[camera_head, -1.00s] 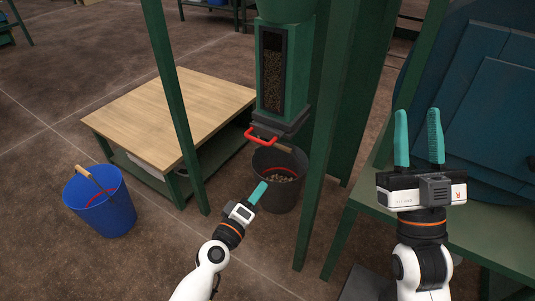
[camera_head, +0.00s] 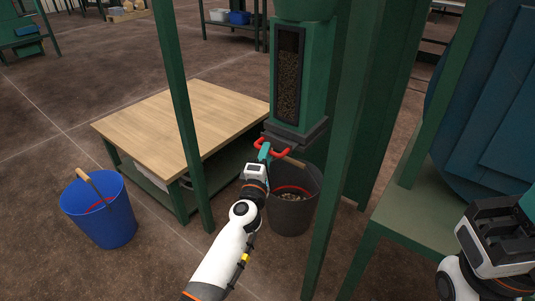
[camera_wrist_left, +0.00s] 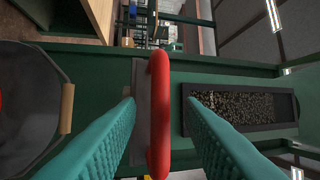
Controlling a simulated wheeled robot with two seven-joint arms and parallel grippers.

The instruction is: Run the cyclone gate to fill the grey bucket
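The green cyclone (camera_head: 312,95) has a window with brown pellets behind it, and a red gate handle (camera_head: 283,149) at its foot. The grey bucket (camera_head: 288,217) stands under it with pellets low inside, below a red line. My left gripper (camera_head: 264,152) is at the gate handle. In the left wrist view the red handle (camera_wrist_left: 158,115) stands between the two teal fingers, with a gap on both sides, so the gripper is open around it. The bucket (camera_wrist_left: 35,105) shows at the left there. My right gripper (camera_head: 520,215) is cut off at the right edge; its fingers are mostly hidden.
A blue bucket (camera_head: 105,222) stands on the floor at the left. A wooden-topped table (camera_head: 180,120) is left of the cyclone. Green frame posts (camera_head: 183,110) rise on both sides of it. A green bench (camera_head: 415,225) stands at the right.

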